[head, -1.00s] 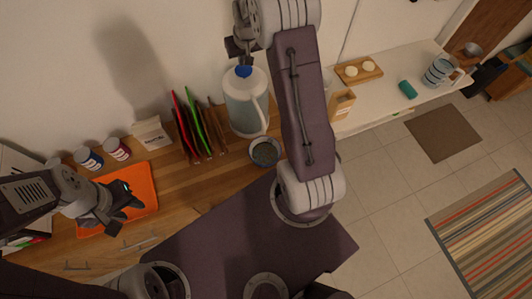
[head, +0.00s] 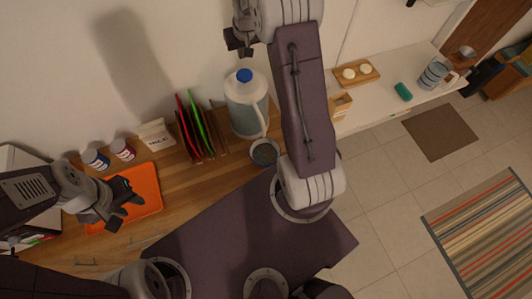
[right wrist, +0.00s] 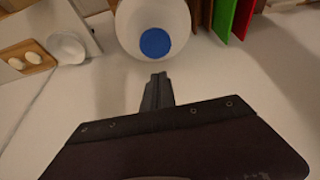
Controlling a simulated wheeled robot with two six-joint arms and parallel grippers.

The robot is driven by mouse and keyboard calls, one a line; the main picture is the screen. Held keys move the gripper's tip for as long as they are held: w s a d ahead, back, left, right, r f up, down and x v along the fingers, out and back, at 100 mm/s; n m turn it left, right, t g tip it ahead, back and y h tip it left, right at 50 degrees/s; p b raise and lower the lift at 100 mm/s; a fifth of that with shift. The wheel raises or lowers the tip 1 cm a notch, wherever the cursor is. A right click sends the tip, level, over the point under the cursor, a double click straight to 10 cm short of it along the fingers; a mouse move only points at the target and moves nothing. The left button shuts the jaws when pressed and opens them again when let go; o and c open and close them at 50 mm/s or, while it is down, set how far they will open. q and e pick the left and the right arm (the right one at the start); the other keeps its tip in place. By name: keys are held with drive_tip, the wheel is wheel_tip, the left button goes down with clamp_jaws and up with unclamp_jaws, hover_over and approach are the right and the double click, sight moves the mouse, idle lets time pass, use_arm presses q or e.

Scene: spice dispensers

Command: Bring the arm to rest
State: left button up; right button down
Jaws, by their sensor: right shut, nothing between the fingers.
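My right arm rises through the middle of the head view, with its gripper (head: 240,45) high by the wall, above and behind the white pitcher. In the right wrist view its fingers (right wrist: 158,82) are together with nothing between them. My left gripper (head: 122,210) is over the orange tray (head: 150,185) on the wooden counter. Its fingers look spread and empty. It covers part of the tray.
A white pitcher (head: 246,108) with a blue lid stands on the counter, its lid also in the right wrist view (right wrist: 155,43). Nearby are a bowl (head: 264,152), red and green boards (head: 196,125), a small white box (head: 156,135) and two spice jars (head: 122,149), (head: 95,159).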

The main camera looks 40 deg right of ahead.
drive_tip(key=shift+f, duration=0.15)
drive_tip(key=shift+n+t, duration=0.4)
drive_tip(key=shift+n, duration=0.5)
drive_tip(key=a+f+b, duration=0.2)
drive_tip(key=b, duration=0.1)
drive_tip(key=a+f+b, duration=0.2)
drive_tip(key=b, duration=0.2)
drive_tip(key=s+a+f+b, duration=0.1)
drive_tip(key=a+f+b, duration=0.1)
drive_tip(key=a+b, duration=0.1)
drive_tip(key=shift+f+b, duration=0.3)
drive_tip(key=shift+b, duration=0.25)
drive_tip(key=s+a+f+g+b, duration=0.1)
drive_tip(key=s+a+f+b, duration=0.1)
drive_tip(key=s+f, duration=0.3)
drive_tip(key=s+a+f+g+b, duration=0.1)
drive_tip(key=s+a+f+b, duration=0.2)
drive_tip(key=s, duration=0.8)
drive_tip(key=s+a+f+g+y+b, duration=0.1)
drive_tip(key=s+a+f+g+b, duration=0.1)
drive_tip(key=s+f, duration=0.4)
drive_tip(key=shift+s+a+f+n+b, duration=0.45)
drive_tip(key=shift+s+a, duration=0.1)
drive_tip(key=shift+s, duration=0.5)
drive_tip(key=shift+a, duration=0.15)
